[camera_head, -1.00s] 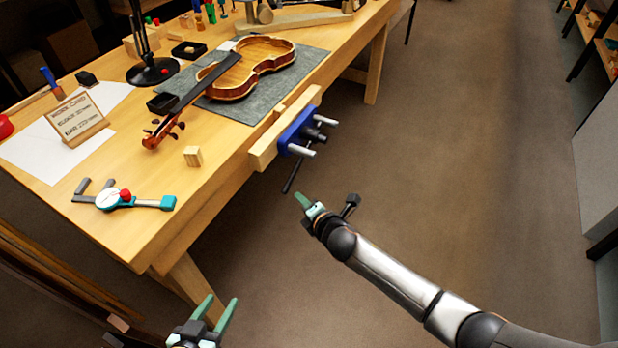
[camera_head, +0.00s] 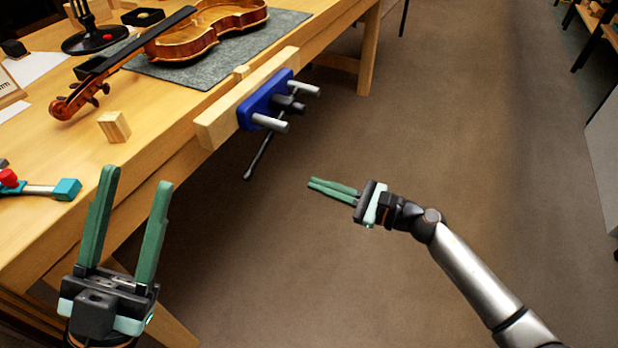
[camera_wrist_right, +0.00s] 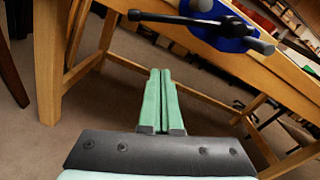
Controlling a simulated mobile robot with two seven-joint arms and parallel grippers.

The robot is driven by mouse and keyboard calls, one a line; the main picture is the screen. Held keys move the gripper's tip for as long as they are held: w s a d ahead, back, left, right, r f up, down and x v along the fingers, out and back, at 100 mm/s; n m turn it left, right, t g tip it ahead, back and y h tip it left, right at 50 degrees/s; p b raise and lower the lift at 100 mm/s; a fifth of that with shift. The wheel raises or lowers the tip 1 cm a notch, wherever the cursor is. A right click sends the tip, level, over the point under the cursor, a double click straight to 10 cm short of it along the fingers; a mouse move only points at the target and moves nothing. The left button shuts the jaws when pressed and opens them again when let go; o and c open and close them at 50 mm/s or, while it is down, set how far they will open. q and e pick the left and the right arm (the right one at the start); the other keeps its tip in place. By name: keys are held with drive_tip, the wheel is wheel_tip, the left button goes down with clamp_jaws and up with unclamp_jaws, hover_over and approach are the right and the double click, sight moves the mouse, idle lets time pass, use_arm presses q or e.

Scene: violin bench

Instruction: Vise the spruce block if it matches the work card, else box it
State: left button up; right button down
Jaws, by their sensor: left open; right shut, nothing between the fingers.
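The spruce block (camera_head: 114,126) is a small pale wood block on the bench top, left of the vise. The blue vise (camera_head: 264,104) with wooden jaws is on the bench's front edge, and it also shows at the top of the right wrist view (camera_wrist_right: 232,36). The work card (camera_head: 8,88) is cut off at the left edge, and its text cannot be read now. My left gripper (camera_head: 135,178) is open and empty, in front of the bench edge, below the block in the picture. My right gripper (camera_head: 333,188) is shut and empty over the floor, right of the vise.
A violin body (camera_head: 205,38) with its neck lies on a grey mat (camera_head: 165,70) behind the vise. A black stand base (camera_head: 95,40) is further back. The floor right of the bench is clear.

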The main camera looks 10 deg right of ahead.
drive_tip(key=w+a+r+p, duration=0.1)
drive_tip(key=w+a+r, duration=0.2)
drive_tip(key=a, duration=0.5)
drive_tip(key=shift+w+a+r, duration=0.25)
drive_tip(key=shift+w+a, duration=0.05)
drive_tip(key=shift+w, duration=0.45)
drive_tip(key=shift+r+p, duration=0.1)
drive_tip(key=shift+p, duration=0.2)
drive_tip(key=shift+s+a+r+m+p, duration=0.1)
drive_tip(key=shift+s+r+m+p, duration=0.05)
drive_tip(key=shift+r+m+p, duration=0.3)
